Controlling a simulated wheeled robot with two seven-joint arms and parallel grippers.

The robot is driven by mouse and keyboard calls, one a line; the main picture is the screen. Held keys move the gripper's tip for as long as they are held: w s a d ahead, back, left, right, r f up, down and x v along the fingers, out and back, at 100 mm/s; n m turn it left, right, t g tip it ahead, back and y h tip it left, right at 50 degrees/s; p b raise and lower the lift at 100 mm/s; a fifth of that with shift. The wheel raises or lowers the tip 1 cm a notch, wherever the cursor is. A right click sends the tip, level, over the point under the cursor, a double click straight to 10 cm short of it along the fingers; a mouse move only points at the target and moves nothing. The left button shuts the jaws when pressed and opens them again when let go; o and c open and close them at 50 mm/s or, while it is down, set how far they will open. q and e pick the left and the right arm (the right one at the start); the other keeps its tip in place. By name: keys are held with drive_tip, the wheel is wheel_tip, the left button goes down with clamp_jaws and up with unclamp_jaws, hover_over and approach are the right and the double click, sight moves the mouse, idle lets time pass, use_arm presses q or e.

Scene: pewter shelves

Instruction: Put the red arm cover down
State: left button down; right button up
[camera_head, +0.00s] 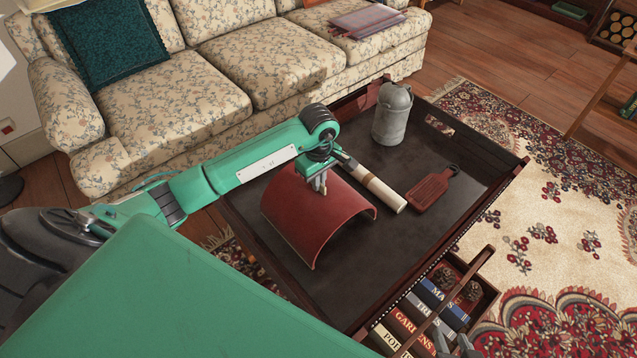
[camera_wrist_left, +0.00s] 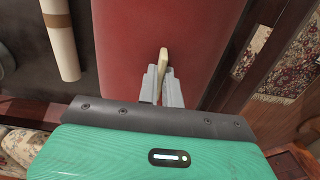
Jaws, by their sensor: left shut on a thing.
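The red arm cover (camera_head: 317,215) is a curved, arched shell, over the left part of the dark tray table (camera_head: 400,257). Its arch faces up. I cannot tell whether its lower edges touch the tray floor. My left gripper (camera_head: 320,184) is at the top of the arch, shut on the cover at a small pale tab. The left wrist view shows the fingers (camera_wrist_left: 163,82) around this tab, with the red surface (camera_wrist_left: 165,30) beneath. My right gripper (camera_head: 456,344) shows only its fingertips at the bottom edge, apart and empty.
A grey metal canister (camera_head: 393,114), a pale roll with a brown band (camera_head: 376,188) and a red paddle-shaped board (camera_head: 433,190) lie or stand on the tray. Books (camera_head: 411,321) sit in a compartment below its near edge. A floral sofa (camera_head: 262,60) stands behind.

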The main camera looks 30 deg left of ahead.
use_arm(q)
drive_tip(key=shift+f, duration=0.45)
use_arm(e)
drive_tip(key=shift+a, duration=0.1)
use_arm(q)
drive_tip(key=shift+f, duration=0.1)
use_arm(e)
drive_tip(key=shift+w+a, duration=0.1)
use_arm(q)
drive_tip(key=c, duration=1.6)
unclamp_jaws()
use_arm(e)
drive_tip(key=shift+a, duration=0.1)
